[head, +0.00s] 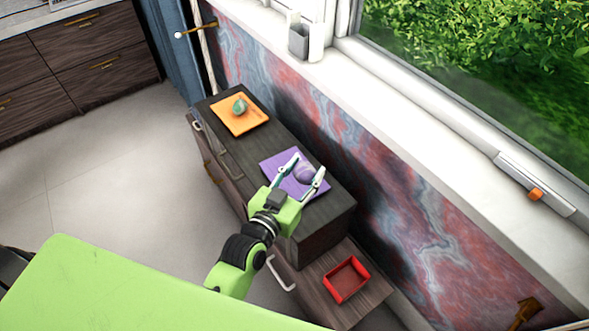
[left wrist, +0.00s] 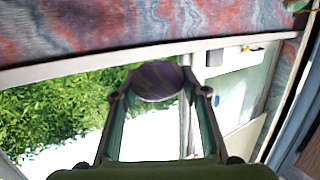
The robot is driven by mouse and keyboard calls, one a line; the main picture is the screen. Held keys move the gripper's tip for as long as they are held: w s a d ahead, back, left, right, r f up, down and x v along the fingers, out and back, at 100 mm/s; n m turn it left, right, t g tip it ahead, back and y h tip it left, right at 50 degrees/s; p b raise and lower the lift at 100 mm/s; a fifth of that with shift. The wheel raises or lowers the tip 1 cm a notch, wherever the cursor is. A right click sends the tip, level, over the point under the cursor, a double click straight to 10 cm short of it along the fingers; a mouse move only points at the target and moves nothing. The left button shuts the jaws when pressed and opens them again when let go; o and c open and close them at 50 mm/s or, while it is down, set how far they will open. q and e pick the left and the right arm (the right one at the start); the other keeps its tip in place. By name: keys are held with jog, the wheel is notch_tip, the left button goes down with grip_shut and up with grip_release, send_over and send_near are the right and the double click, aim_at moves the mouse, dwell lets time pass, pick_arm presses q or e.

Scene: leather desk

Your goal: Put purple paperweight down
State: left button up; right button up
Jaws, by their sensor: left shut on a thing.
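My left gripper (head: 302,178) is shut on the purple paperweight (head: 304,173), a small rounded purple piece between its fingertips. In the left wrist view the paperweight (left wrist: 157,80) shows as a dark purple disc held between the two fingertips. In the head view the gripper and paperweight overlap a purple square mat (head: 272,163) on the dark wooden cabinet (head: 330,215). I cannot tell whether the paperweight touches the mat or hangs above it. My right gripper is not in view.
An orange square mat (head: 255,118) with a small green object (head: 240,106) lies at the cabinet's far end. A red open box (head: 347,280) sits lower down, in front of the near end. The marbled wall (head: 400,190) and window sill (head: 440,125) run along the right side.

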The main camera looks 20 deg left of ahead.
pick_arm(q)
jog(key=w+a+f, duration=0.1)
jog(key=w+f, duration=0.1)
jog(key=w+a+f, duration=0.2)
jog(key=w, duration=0.1)
jog(key=w+a+f, duration=0.1)
jog(key=w+f, duration=0.1)
jog(key=f, duration=0.1)
jog(key=shift+w+a+f+b, duration=0.1)
jog(key=shift+w+a+b, duration=0.2)
jog(key=shift+b, duration=0.1)
jog(key=shift+w+a+f, duration=0.1)
jog(key=shift+w+f, duration=0.05)
jog(key=shift+f, duration=0.1)
notch_tip(320, 180, down, 3)
jog(key=shift+w+f+b, duration=0.1)
jog(key=shift+b, duration=0.25)
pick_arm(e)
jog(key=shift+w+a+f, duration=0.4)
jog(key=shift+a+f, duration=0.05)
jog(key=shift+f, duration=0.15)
pick_arm(q)
jog(key=shift+f, duration=0.1)
jog(key=o, duration=1.3)
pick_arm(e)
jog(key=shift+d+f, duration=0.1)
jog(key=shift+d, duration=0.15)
